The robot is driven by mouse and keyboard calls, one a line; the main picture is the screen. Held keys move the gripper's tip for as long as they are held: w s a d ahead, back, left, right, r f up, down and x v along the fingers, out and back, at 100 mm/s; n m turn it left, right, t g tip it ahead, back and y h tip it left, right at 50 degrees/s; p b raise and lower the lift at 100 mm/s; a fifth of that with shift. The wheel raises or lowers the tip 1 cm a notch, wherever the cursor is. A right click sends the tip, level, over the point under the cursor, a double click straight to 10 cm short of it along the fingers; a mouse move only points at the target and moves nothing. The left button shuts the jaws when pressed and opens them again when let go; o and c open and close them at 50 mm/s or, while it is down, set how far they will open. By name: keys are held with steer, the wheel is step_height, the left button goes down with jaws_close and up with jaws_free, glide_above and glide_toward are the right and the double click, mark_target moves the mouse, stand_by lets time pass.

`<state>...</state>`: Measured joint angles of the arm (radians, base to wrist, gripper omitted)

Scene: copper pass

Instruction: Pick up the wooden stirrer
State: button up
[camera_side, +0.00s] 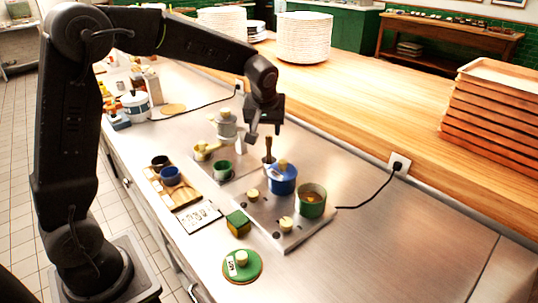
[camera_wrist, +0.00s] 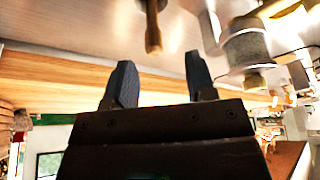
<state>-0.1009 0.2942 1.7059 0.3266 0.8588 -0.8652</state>
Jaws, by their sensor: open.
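The wooden stirrer (camera_side: 268,147) stands upright behind the blue pot, its lower end in or near a dark piece that I cannot make out clearly. In the wrist view it is a brown stick (camera_wrist: 153,27) at the top, just beyond the fingertips and between their lines. My gripper (camera_side: 265,129) is open and empty just above the stirrer in the side view. Its two dark fingers also show in the wrist view (camera_wrist: 160,72), apart from the stirrer.
A blue pot (camera_side: 283,182) and a green pot (camera_side: 311,204) stand close in front of the stirrer on a metal plate with knobs. A grey pot (camera_side: 226,128) is to its left. The steel counter at right (camera_side: 400,235) is clear.

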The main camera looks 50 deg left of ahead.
mark_target(269, 144)
steer(key=shift+w+d+x, duration=0.1)
steer(key=shift+d+x, duration=0.05)
steer(key=shift+x, duration=1.75)
steer(key=shift+w+d+x, duration=0.1)
steer(key=shift+d+x, duration=0.05)
steer(key=shift+x, duration=1.75)
jaws_close()
